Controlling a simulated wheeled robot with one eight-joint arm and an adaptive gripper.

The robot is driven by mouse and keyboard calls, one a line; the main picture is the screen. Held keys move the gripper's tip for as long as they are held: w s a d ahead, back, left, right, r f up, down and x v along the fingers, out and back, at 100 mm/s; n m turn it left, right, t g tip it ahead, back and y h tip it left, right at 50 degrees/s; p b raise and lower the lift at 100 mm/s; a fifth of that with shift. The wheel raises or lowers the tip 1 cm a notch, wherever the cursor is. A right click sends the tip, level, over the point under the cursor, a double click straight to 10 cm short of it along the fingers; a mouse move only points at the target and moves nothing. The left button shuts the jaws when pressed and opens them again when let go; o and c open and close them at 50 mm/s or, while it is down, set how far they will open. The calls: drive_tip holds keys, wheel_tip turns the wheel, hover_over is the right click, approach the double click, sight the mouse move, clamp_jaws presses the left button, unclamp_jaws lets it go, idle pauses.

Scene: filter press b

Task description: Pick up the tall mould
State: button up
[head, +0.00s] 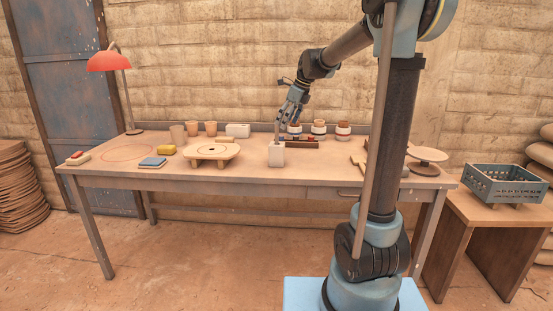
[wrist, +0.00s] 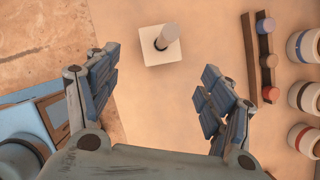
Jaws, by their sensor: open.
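The tall mould seems to be the pale block with a slim grey-brown post rising from its top. My gripper (head: 290,110) is above the table, over and slightly right of the mould. In the wrist view my gripper (wrist: 161,66) is open, its fingers wide apart with nothing between them. The post's lower end is clear of the fingers.
A dark rack with coloured pegs (wrist: 261,58) and several banded jars (wrist: 304,96) stand right of the mould. A round wooden press board (head: 212,151) is left of it; a white block (head: 237,130) stands behind that board. A red lamp (head: 108,62) is far left.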

sight(280, 144)
drive_tip(key=x, duration=0.9)
drive_tip(key=shift+f, duration=0.2)
drive_tip(key=shift+d+x, duration=0.15)
drive_tip(key=shift+x, duration=1.25)
drive_tip(key=shift+d+x, duration=0.15)
drive_tip(key=shift+x, duration=1.25)
drive_tip(key=shift+f, duration=0.1)
drive_tip(key=c, duration=1.4)
